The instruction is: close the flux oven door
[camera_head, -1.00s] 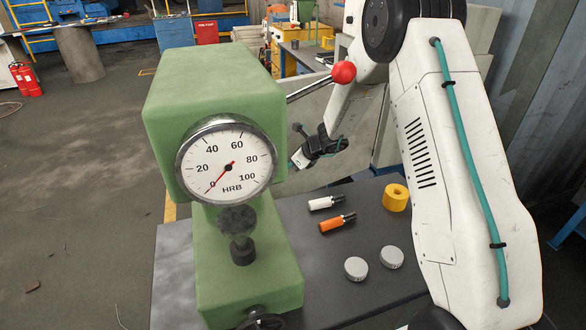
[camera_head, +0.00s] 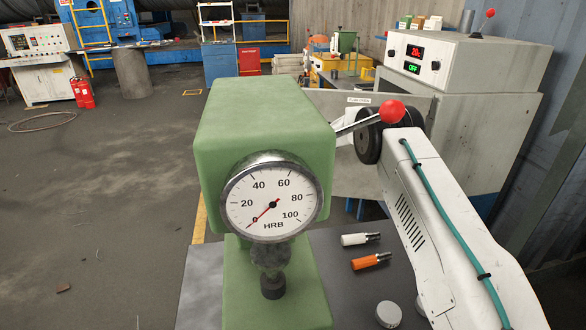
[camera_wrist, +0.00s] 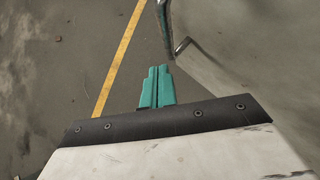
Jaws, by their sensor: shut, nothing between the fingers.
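The flux oven (camera_head: 490,85) is a grey-beige cabinet at the right back in the head view, with a lit display showing 20 and OFF. A pale panel labelled as the flux oven, its door (camera_head: 350,165), stands out to the left of the cabinet, open. The hardness tester and my arm partly cover it. In the wrist view, my gripper (camera_wrist: 157,88) has teal fingers, shut and empty, above the floor. A pale panel (camera_wrist: 245,45) with a metal handle-like piece (camera_wrist: 183,45) is just right of the fingers, apart from them. The head view hides my gripper.
A green hardness tester (camera_head: 265,120) stands in front on a dark table (camera_head: 205,280), its red-knobbed lever (camera_head: 392,111) reaching right. A white marker (camera_head: 360,239), an orange marker (camera_head: 370,261) and a grey disc (camera_head: 388,314) lie there. The floor at left is largely clear.

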